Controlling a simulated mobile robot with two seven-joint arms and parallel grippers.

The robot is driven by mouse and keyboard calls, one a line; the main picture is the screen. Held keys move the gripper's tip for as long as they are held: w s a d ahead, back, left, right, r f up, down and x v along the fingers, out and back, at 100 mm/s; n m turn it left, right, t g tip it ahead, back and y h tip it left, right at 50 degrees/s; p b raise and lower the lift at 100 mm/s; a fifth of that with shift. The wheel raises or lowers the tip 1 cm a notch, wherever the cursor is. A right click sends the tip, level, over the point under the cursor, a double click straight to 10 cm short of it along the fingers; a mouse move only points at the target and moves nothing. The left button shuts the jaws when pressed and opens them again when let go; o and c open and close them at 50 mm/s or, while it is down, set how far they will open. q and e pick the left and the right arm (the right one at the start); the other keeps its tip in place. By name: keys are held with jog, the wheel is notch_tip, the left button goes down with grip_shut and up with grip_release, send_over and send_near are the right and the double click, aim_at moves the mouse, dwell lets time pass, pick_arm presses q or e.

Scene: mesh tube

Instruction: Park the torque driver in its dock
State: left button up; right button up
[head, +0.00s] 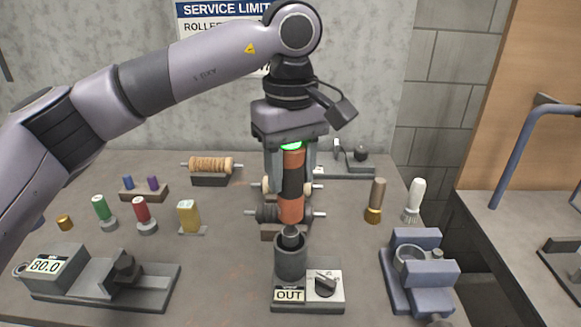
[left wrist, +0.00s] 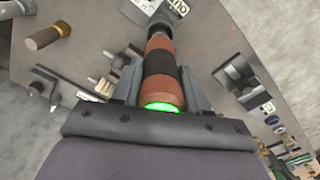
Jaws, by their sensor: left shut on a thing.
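The torque driver (head: 291,205) is an upright orange and black cylinder with a green lit ring at its top and a dark tip below. My left gripper (head: 291,172) is shut on its upper body, with a finger on each side. The left wrist view also shows the driver (left wrist: 160,62) between the fingers (left wrist: 160,88). The dock (head: 290,262) is a grey cup on a plate marked OUT with a dark knob. The driver's tip is at the cup's mouth; I cannot tell whether it has entered. My right gripper is not in view.
Rollers on stands (head: 266,213) sit close behind the driver. A blue clamp block (head: 418,262) stands right of the dock, with two brushes (head: 375,200) behind it. A grey fixture reading 80.0 (head: 100,285) is at left. Bare table lies between that fixture and the dock.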

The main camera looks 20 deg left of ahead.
aim_at(290, 209)
pick_arm(q)
jog(key=shift+f+b, duration=2.6)
jog(key=shift+f, duration=1.15)
dwell(2.9)
jog(key=o, duration=1.2)
jog(key=shift+o, duration=0.2)
notch_tip(290, 209, up, 7)
jog(key=shift+r, duration=0.1)
